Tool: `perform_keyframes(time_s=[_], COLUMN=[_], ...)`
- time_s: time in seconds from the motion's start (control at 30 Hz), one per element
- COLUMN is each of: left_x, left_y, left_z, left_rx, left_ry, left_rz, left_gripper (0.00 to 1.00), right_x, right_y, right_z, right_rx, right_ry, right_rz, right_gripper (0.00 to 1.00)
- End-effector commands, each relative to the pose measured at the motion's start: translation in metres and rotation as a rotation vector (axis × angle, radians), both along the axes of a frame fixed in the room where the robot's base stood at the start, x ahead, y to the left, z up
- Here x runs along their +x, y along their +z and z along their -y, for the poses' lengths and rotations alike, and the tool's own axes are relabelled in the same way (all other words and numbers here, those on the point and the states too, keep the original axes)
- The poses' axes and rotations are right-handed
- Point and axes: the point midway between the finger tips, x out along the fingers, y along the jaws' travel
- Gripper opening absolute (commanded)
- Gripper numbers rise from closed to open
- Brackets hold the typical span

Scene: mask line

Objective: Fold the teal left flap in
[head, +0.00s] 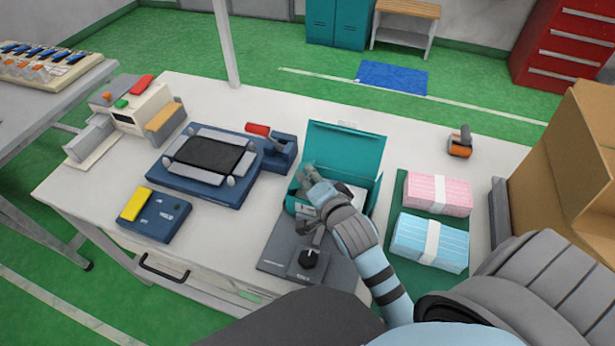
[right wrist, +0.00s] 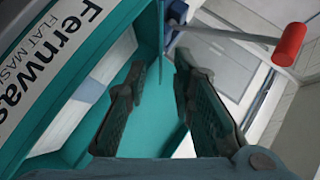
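The teal carton (head: 363,205) stands on the table with its large rear flap (head: 345,148) upright and pale contents inside. My right gripper (head: 308,172) is at the carton's left side and hides much of that side. In the right wrist view the right gripper (right wrist: 157,75) has its two dark fingers apart. A thin teal panel edge (right wrist: 161,45) shows just beyond and between the fingertips; I cannot tell whether they touch it. The carton's white printed label (right wrist: 45,60) is at the left of that view. My left gripper is not in view.
A red-handled lever (head: 258,130) on a blue base is close left of the carton and also shows in the right wrist view (right wrist: 290,45). Pink packs (head: 438,194) and blue packs (head: 430,243) lie on a green mat to the right. A grey scale (head: 280,262) is in front.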

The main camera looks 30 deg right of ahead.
Motion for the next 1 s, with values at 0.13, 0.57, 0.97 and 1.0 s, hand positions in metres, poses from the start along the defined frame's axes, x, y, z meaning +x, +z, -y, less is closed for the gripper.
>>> perform_keyframes(time_s=[0.13, 0.57, 0.97, 1.0], left_x=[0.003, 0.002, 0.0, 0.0], left_y=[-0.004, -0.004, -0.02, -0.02], left_z=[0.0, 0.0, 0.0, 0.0], left_rx=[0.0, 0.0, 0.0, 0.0], left_ry=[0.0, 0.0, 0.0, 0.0], left_rz=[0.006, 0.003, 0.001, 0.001], left_gripper=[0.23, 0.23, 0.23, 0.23], right_x=[0.017, 0.023, 0.02, 0.02], right_y=[-0.009, -0.01, -0.02, -0.018], right_z=[0.002, 0.002, 0.005, 0.005], right_rx=[0.0, 0.001, 0.07, 0.081], right_ry=[0.001, 0.002, 0.002, 0.003], right_rz=[0.001, 0.0, 0.081, 0.092], right_gripper=[0.23, 0.07, 0.0, 0.0])
